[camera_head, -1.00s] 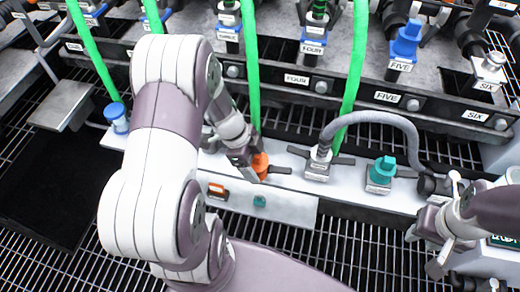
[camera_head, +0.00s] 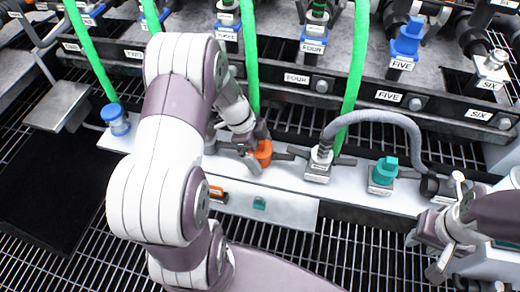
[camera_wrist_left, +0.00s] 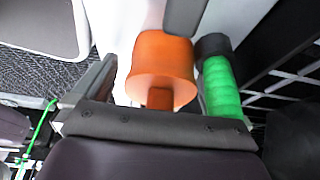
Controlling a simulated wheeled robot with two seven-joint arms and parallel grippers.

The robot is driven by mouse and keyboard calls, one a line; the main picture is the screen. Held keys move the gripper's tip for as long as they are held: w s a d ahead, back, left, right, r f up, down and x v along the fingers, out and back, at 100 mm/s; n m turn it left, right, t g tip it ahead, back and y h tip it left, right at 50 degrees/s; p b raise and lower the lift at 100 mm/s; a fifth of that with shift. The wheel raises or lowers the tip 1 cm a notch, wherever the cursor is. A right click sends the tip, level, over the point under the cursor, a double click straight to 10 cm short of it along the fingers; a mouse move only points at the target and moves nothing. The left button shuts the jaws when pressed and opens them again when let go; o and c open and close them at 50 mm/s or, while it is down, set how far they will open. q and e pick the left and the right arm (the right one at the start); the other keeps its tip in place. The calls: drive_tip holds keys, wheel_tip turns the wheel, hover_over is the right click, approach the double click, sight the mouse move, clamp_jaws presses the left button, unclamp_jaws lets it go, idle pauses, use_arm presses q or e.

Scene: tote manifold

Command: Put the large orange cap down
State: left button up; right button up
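The large orange cap (camera_head: 264,151) is at the fingers of my left gripper (camera_head: 250,158), over the light grey shelf (camera_head: 275,203). My left gripper appears shut on it, though the finger contact is partly hidden. In the left wrist view the orange cap (camera_wrist_left: 160,68) fills the middle, its narrow part towards the palm, with a grey finger piece above it. Whether its underside touches the shelf cannot be told. My right gripper (camera_head: 428,254) is open and empty at the lower right.
On the shelf are a blue cap (camera_head: 115,119) at the left, a grey-hosed plug (camera_head: 319,163) right of the orange cap, and a teal cap (camera_head: 384,171). Green hoses (camera_head: 252,60) hang behind. Dark grating lies in front.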

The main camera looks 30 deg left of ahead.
use_arm(q)
drive_tip(key=p+v, duration=0.5)
drive_tip(key=v, duration=0.7)
drive_tip(key=s+d+r+n+y, duration=0.2)
drive_tip(key=s+d+n+y, duration=0.2)
drive_tip(key=s+d+n, duration=0.5)
drive_tip(key=d+n, duration=0.1)
drive_tip(key=n, duration=0.5)
drive_tip(key=shift+r, duration=0.35)
